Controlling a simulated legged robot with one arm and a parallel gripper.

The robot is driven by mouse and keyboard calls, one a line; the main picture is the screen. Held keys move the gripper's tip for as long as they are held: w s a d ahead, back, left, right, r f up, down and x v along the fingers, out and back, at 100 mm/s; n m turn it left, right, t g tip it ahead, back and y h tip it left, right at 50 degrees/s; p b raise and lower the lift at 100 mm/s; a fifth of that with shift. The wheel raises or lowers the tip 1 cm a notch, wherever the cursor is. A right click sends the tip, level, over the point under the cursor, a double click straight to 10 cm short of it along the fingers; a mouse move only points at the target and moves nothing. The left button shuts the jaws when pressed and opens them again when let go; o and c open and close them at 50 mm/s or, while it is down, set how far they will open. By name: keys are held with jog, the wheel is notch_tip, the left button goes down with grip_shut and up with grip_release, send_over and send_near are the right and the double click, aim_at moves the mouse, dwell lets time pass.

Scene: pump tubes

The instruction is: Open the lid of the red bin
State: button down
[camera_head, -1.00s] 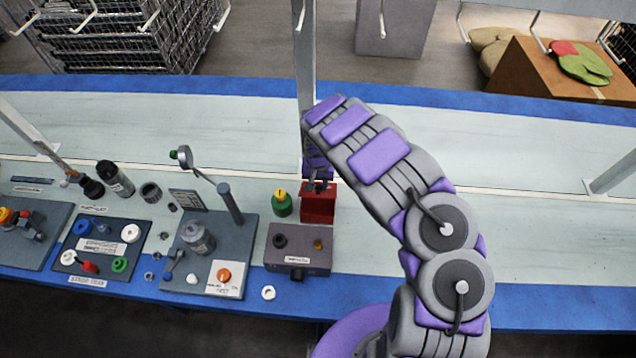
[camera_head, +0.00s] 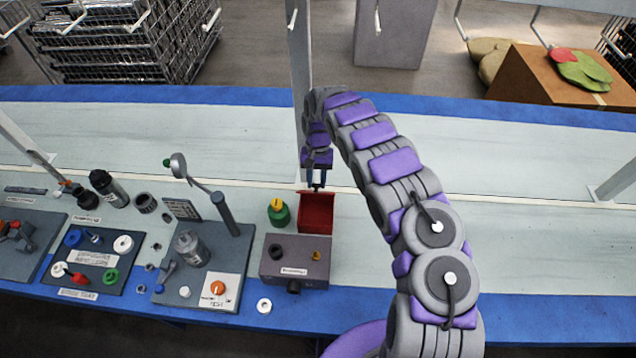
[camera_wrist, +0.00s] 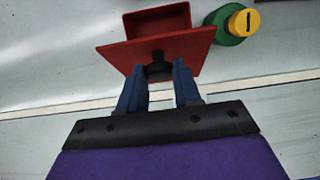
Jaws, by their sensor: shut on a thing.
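The red bin (camera_head: 316,222) stands on the pale bench beside a grey box, and its inside shows from above in the head view. It also shows at the top of the wrist view (camera_wrist: 130,26). Its red lid (camera_wrist: 118,54) is swung up at the far side, still along the bin's edge. My gripper (camera_head: 317,186) is at the lid's back, beyond the bin. In the wrist view its blue fingers (camera_wrist: 160,80) are around the lid's dark knob (camera_wrist: 158,70). The fingertip contact is partly hidden under the lid.
A green container with a yellow top (camera_head: 278,212) stands close left of the bin. The grey box (camera_head: 296,262) with knobs is just in front. A metal post (camera_head: 300,90) rises close behind my gripper. The bench to the right is clear.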

jog(key=shift+w+a+r+g, duration=0.2)
jog(key=shift+w+a+g, duration=0.1)
jog(key=shift+w, duration=0.1)
jog(key=shift+d, duration=0.1)
jog(key=c, duration=0.8)
grip_release()
jog(key=shift+d, duration=0.1)
jog(key=shift+r, duration=0.15)
jog(key=s+r+p, duration=0.1)
jog(key=s+r, duration=0.1)
jog(key=r, duration=0.1)
jog(key=shift+d+r+p, duration=0.1)
jog(key=shift+p, duration=0.3)
jog(key=shift+s+d+r+p, duration=0.2)
jog(key=shift+s+d+p, duration=0.35)
jog(key=shift+s, duration=1.65)
jog(key=shift+s+d+r+p, duration=0.3)
jog(key=shift+s+d, duration=0.45)
jog(key=shift+s, duration=1.5)
jog(key=shift+s+d+r+p, duration=0.1)
jog(key=shift+s+d+p, duration=0.5)
jog(key=shift+s, duration=1.6)
